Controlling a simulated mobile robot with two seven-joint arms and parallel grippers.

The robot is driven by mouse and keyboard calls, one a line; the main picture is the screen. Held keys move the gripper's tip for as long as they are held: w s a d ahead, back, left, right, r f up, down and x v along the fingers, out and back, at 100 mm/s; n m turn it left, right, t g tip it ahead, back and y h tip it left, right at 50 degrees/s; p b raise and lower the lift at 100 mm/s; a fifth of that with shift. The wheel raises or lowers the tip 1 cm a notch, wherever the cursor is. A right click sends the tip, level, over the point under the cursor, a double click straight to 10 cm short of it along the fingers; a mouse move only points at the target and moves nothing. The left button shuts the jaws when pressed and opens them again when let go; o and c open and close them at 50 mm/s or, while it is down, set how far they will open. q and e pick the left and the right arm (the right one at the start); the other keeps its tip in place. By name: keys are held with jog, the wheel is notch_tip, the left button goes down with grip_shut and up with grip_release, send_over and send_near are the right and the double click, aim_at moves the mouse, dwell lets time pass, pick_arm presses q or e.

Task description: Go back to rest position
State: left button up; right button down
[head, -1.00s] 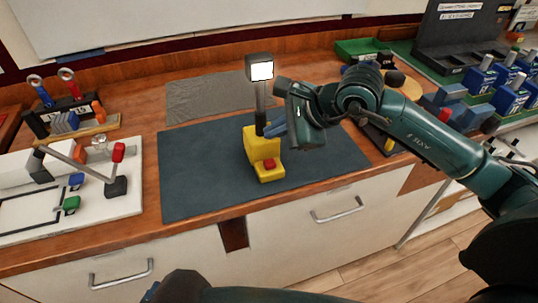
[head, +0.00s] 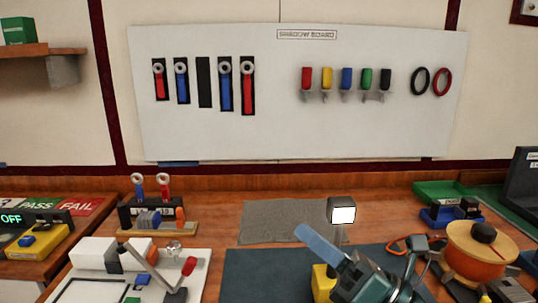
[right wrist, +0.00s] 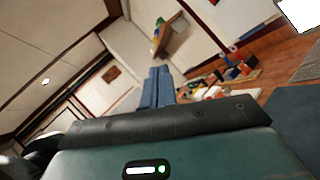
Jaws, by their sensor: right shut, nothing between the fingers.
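My right gripper (head: 318,243) shows at the lower middle of the head view, its blue fingers together and empty. The fingers point up and to the left, in front of the dark mat (head: 262,272). In the right wrist view the same fingers (right wrist: 158,85) are closed against each other, with the room's wall and bench beyond them. The yellow device (head: 323,284) on the mat is partly hidden behind my right gripper. Its grey post carries a lit white lamp (head: 342,214). My left gripper is not in view.
A shadow board (head: 290,95) with wrenches and coloured tools hangs on the wall. A white board with a red-tipped lever (head: 188,266) lies at the left. An orange round item (head: 480,258) and a green tray (head: 445,192) are at the right. The grey cloth (head: 283,222) is bare.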

jog(key=w+d+f+m+t+h, duration=0.2)
jog(key=d+f+m+t+h, duration=0.3)
jog(key=m+h, duration=0.55)
jog(key=w+d+f+m+t+h, duration=0.1)
jog(key=d+m+t+h, duration=0.2)
jog(key=d+m+h, duration=0.75)
notch_tip(320, 180, down, 11)
jog(key=s+d+m+g, duration=0.1)
jog(key=s+m+g, duration=0.2)
jog(key=m+g, duration=0.55)
jog(key=s+a+f+m+g+y, duration=0.25)
jog(key=s+f+m+g, duration=0.6)
jog(key=s+f, duration=0.85)
pick_arm(q)
jog(key=p, duration=0.1)
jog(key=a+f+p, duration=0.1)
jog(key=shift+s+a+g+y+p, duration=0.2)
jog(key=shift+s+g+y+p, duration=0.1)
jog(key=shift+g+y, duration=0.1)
pick_arm(e)
jog(key=w+a+f+n+t+y, duration=0.1)
jog(key=w+a+f+t+y, duration=0.1)
jog(key=w+a+t, duration=0.3)
jog(key=shift+a+f+t+y, duration=0.25)
jog(key=shift+a+t+y, duration=0.4)
jog(key=shift+t, duration=0.15)
